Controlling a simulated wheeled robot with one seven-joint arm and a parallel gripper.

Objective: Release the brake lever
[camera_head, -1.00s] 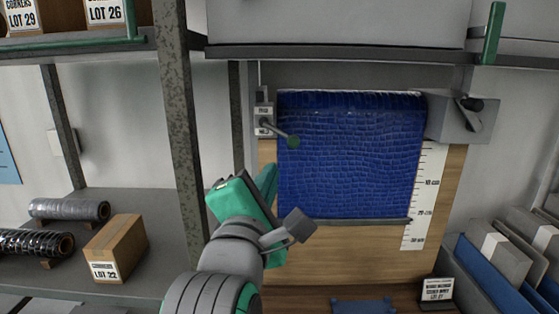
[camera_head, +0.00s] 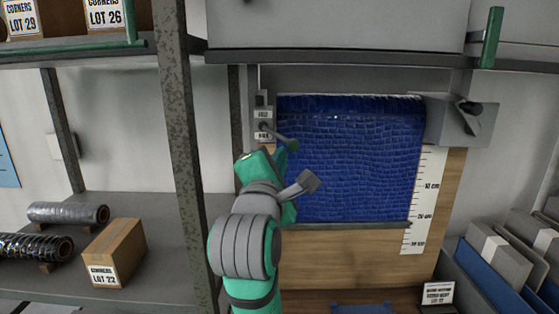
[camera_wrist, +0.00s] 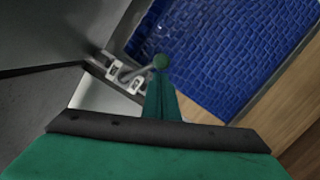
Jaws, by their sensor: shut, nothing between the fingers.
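The brake lever (camera_head: 280,137) is a short grey arm with a green ball knob on a grey plate (camera_head: 263,114) that bears two small white labels. It slants down and right, its knob in front of the left edge of the blue sheet. In the wrist view the knob (camera_wrist: 161,62) shows just beyond my fingertips. My gripper (camera_head: 281,157) is shut and empty, just below the knob; its closed fingers also show in the wrist view (camera_wrist: 160,92). I cannot tell whether the fingertips touch the knob.
The blue textured sheet (camera_head: 350,165) hangs over a wooden board (camera_head: 350,258), with a white scale (camera_head: 424,200) on its right. A grey bracket (camera_head: 465,120) holds the roll's right end. A speckled post (camera_head: 180,130) stands left of my arm. A carton (camera_head: 115,250) sits on the left shelf.

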